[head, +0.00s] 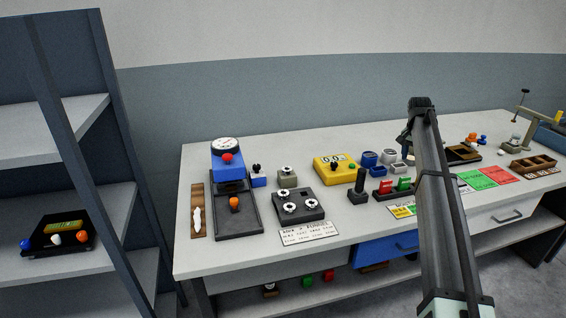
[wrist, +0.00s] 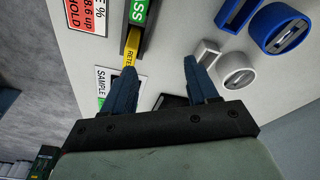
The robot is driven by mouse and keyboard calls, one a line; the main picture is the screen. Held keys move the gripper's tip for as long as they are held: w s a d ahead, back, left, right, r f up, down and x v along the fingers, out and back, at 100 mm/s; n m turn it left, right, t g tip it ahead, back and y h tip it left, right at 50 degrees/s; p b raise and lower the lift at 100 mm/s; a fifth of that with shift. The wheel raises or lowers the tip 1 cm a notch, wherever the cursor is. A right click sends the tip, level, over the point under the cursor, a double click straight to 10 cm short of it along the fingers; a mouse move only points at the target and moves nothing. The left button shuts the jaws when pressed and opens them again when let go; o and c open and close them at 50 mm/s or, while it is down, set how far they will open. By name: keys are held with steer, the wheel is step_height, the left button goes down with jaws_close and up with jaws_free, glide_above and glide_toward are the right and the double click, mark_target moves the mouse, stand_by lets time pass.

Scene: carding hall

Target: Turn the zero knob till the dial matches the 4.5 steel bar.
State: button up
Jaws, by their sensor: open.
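A blue gauge (head: 228,172) with a round white dial (head: 225,145) stands at the left of the bench. A red knob (head: 227,158) is on its front below the dial; I cannot tell if it is the zero knob. The dial reading is too small to read. I cannot pick out the 4.5 steel bar. My gripper (head: 405,140) is over the right middle of the bench, far from the gauge, partly hidden by my arm. In the wrist view my gripper (wrist: 167,65) is open, with nothing held between its fingers.
A dark box with several white dials (head: 299,206), a yellow display unit (head: 335,169) and a black stalk (head: 358,186) stand between gauge and gripper. Blue and grey slotted pieces (wrist: 287,34) lie beside my gripper. A shelf unit (head: 60,130) stands left.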

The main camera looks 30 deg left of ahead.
steer(key=s+a+r+n, duration=0.1)
steer(key=s+a, duration=0.2)
steer(key=a, duration=0.6)
steer(key=s+a+r+g+y, duration=0.1)
steer(key=s+a+r, duration=0.15)
steer(key=a, duration=0.65)
steer(key=s+a+r+n, duration=0.1)
steer(key=s+a, duration=0.2)
steer(key=a, duration=0.6)
step_height(320, 180, up, 4)
steer(key=n+g, duration=0.1)
glide_above(257, 166)
step_height(257, 166, down, 13)
steer(key=shift+w+a+f, duration=0.1)
steer(key=shift+a, duration=0.05)
steer(key=c, duration=1.1)
